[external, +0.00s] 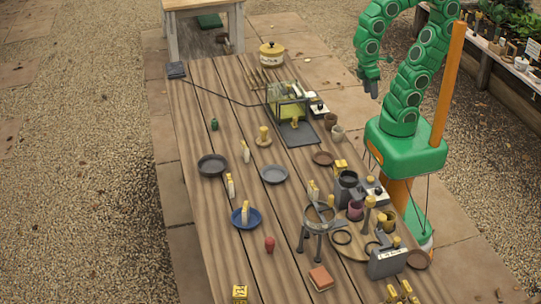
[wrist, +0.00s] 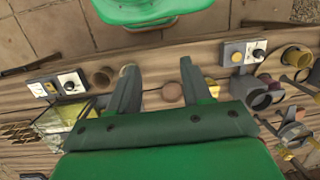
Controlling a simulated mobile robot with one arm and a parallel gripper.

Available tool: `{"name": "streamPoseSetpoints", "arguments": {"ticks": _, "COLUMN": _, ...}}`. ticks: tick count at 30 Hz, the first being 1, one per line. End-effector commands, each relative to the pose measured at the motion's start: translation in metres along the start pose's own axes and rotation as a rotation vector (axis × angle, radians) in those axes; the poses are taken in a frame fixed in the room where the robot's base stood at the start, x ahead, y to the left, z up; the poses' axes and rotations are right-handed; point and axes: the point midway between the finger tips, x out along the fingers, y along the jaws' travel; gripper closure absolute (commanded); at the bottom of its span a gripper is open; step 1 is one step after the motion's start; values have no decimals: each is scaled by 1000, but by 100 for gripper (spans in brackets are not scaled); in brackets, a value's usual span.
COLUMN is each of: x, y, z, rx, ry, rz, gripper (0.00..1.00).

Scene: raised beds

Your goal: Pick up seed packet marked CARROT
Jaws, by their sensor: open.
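I cannot pick out a packet marked CARROT; no lettering is readable at this size. Several small pale upright pieces with yellow tops stand on the table, one by the grey plate (external: 245,151), one near the dark pan (external: 230,186) and one on the blue plate (external: 245,213); I cannot tell whether any is a seed packet. A small yellow box with dark marks (external: 240,293) stands at the near edge of view.
A glass-sided case (external: 288,103) stands at the table's far end, a cream lidded pot (external: 271,53) behind it. Pots, a tripod stand (external: 318,216) and a grey metal box (external: 387,262) crowd the right side. The left part of the wooden table (external: 200,115) is mostly bare.

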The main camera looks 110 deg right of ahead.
Motion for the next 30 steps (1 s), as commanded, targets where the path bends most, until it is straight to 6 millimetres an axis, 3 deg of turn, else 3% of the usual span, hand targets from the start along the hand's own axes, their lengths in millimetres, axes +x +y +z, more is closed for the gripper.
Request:
{"name": "streamPoseSetpoints", "arguments": {"ticks": 1, "x": 0, "y": 18, "z": -4, "rx": 64, "ry": -2, "rz": 47, "gripper": 51}}
{"name": "streamPoseSetpoints", "arguments": {"ticks": 2, "x": 0, "y": 15, "z": -7, "rx": 67, "ry": -6, "rz": 36, "gripper": 51}}
{"name": "streamPoseSetpoints", "arguments": {"ticks": 15, "x": 19, "y": -49, "z": -68, "rx": 184, "ry": -119, "rz": -209, "gripper": 51}}
{"name": "streamPoseSetpoints", "arguments": {"ticks": 30, "x": 40, "y": -108, "z": -140, "rx": 408, "ry": -289, "rz": -476, "gripper": 51}}
